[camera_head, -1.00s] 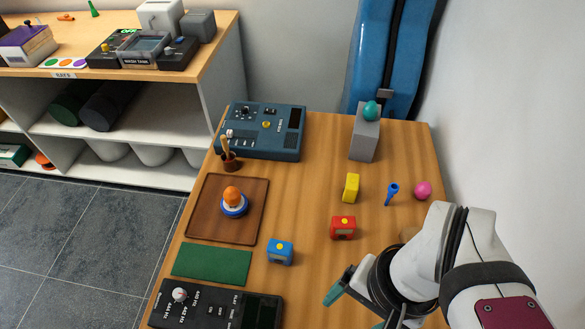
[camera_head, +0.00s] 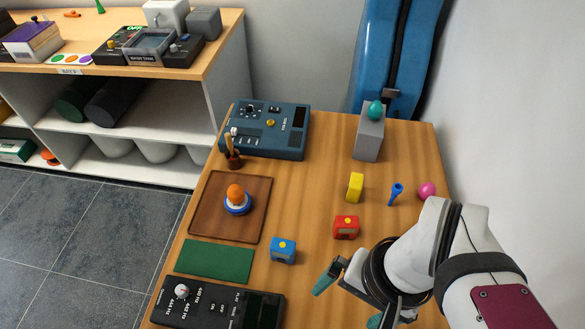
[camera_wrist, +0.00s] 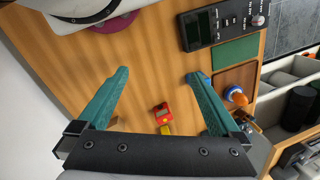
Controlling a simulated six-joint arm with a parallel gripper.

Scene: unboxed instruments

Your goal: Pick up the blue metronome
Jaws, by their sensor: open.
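The blue metronome (camera_head: 283,250) is a small blue box with a yellow round spot on top. It stands on the wooden table, right of the green mat, in the head view. My gripper (camera_head: 350,300) is open and empty, to the right of it and nearer the front, apart from it. In the wrist view my gripper (camera_wrist: 157,74) shows two teal fingers spread wide with bare table between them.
A similar red box (camera_head: 346,227) stands behind and right of the blue metronome, with a yellow block (camera_head: 355,187) farther back. The green mat (camera_head: 215,262), a brown tray (camera_head: 262,215) and a black device (camera_head: 215,305) lie to the left. Bare table lies around the metronome.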

